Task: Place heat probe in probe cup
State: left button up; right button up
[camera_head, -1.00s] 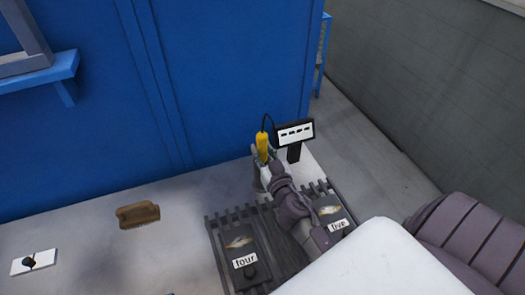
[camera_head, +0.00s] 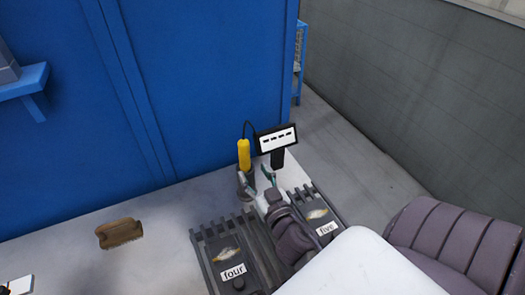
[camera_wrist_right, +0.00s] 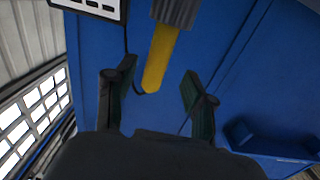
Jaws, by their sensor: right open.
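The heat probe (camera_head: 244,155) has a yellow handle and stands upright, with a black cable running from its top toward the display stand. Its lower end is in a grey ribbed cup (camera_wrist_right: 176,12), seen at the top of the right wrist view, where the yellow handle (camera_wrist_right: 160,58) also shows. How deep the probe sits is hidden. My right gripper (camera_head: 257,182) is just in front and to the right of the probe. Its fingers are spread and empty, with a gap to the handle. My left gripper is not in view.
A display stand (camera_head: 277,140) is right of the probe. A wooden brush (camera_head: 120,233) is on the counter at left. A blue wall (camera_head: 200,80) stands behind.

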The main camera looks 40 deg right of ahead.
jog(key=b+v, duration=0.1)
jog(key=v, duration=0.4)
jog(key=shift+w, duration=0.1)
dwell(0.3)
